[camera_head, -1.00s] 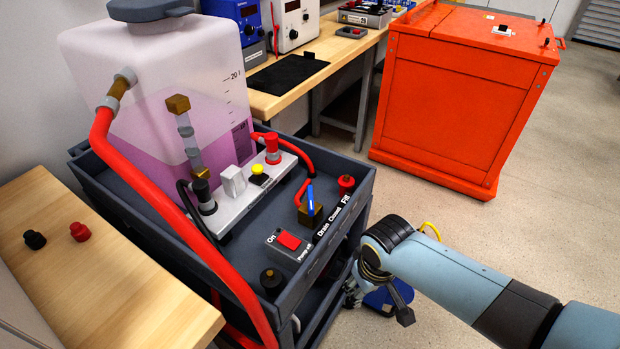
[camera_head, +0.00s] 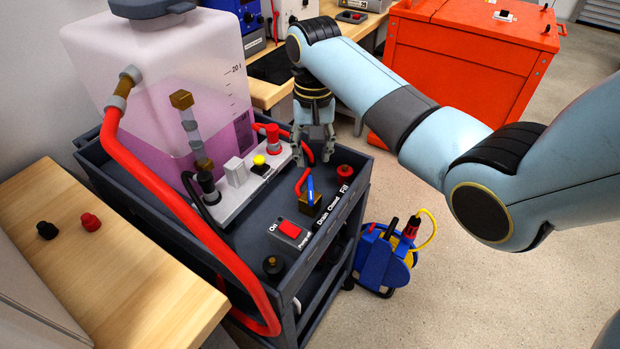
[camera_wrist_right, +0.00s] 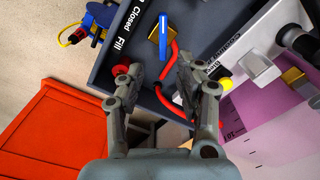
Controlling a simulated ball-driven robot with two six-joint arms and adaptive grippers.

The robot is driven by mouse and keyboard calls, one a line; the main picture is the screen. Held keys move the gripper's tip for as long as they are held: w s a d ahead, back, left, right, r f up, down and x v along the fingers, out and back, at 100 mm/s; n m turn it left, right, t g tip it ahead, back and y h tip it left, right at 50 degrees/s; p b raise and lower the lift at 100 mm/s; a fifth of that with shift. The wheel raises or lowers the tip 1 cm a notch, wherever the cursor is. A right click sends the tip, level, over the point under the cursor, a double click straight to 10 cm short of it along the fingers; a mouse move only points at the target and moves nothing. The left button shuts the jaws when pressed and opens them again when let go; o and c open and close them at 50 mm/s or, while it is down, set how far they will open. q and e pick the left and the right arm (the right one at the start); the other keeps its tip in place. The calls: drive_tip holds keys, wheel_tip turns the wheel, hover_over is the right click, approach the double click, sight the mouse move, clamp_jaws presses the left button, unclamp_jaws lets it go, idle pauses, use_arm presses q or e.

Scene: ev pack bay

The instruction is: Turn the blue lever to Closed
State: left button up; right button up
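The blue lever (camera_head: 310,187) stands on a brass valve block (camera_head: 312,212) at the cart's front right, its free end toward the back. The labels Drain, Closed and Fill (camera_head: 334,202) run along the cart edge beside it. I cannot tell which label the lever matches. My right gripper (camera_head: 313,158) hangs with fingers down, just behind and above the lever, open and empty. In the right wrist view the blue lever (camera_wrist_right: 163,38) lies ahead of the gap between the spread fingers (camera_wrist_right: 157,75), apart from them. My left gripper is not in view.
A red knob (camera_head: 344,172) sits right of the valve, and a red hose (camera_head: 301,180) runs behind it. A pump switch (camera_head: 290,229) is at the front left. The tank (camera_head: 160,90) stands behind. A blue cable reel (camera_head: 378,262) is on the floor.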

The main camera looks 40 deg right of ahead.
sight(310, 184)
drive_tip(key=f, duration=0.3)
drive_tip(key=f+b, duration=0.1)
drive_tip(key=f, duration=0.2)
drive_tip(key=w+f, duration=0.1)
drive_tip(key=f, duration=0.3)
drive_tip(key=shift+b, duration=0.4)
clamp_jaws()
